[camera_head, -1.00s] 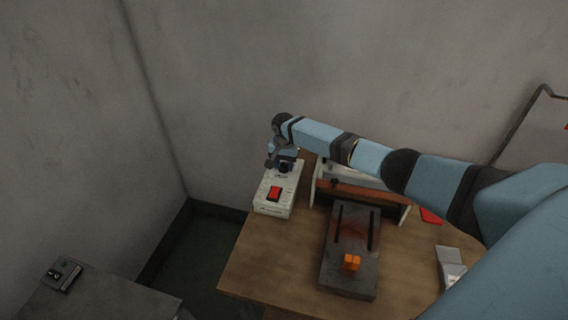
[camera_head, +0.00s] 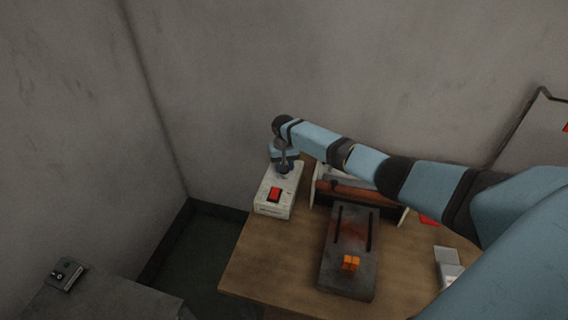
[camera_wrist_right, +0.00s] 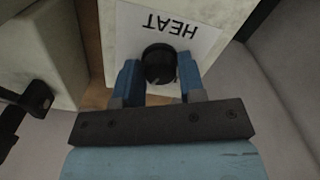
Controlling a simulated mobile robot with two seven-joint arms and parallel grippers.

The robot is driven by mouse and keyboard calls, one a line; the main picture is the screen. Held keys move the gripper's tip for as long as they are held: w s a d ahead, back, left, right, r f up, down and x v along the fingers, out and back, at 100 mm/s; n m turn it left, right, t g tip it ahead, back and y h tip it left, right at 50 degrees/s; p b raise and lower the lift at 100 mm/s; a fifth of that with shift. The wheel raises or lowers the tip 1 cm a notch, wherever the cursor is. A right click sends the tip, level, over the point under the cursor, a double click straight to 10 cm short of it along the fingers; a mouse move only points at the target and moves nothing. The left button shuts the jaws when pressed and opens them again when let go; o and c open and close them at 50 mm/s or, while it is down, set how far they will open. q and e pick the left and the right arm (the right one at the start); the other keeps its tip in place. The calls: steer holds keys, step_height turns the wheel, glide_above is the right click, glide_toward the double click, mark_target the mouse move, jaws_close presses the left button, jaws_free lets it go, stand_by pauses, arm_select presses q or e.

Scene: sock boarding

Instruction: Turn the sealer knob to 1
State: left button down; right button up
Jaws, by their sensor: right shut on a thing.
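The sealer's control box (camera_head: 267,207) is a white box with a red switch (camera_head: 274,194) on its top, at the left end of the wooden table. The knob (camera_wrist_right: 159,64) is round and black, under an upside-down "HEAT" label (camera_wrist_right: 168,26) in the right wrist view. My right gripper (camera_wrist_right: 159,72) is shut on the knob, with one blue finger on each side. In the head view my right gripper (camera_head: 284,170) is over the box's far end, and the wrist hides the knob there. I cannot read the knob's setting. My left gripper is not in view.
The sealer's body with an orange-brown bar stands right of the box. A dark plate (camera_head: 346,273) with an orange block (camera_head: 351,262) lies in front of it. Walls close in behind and left. A grey surface (camera_head: 104,301) is at the lower left.

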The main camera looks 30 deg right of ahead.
steer(key=n, duration=1.2)
steer(key=shift+n, duration=0.4)
stand_by(0.3)
steer(key=o, duration=0.9)
steer(key=shift+r, duration=0.1)
step_height(320, 180, up, 14)
steer(key=shift+f+b, duration=0.15)
steer(key=shift+b, duration=0.25)
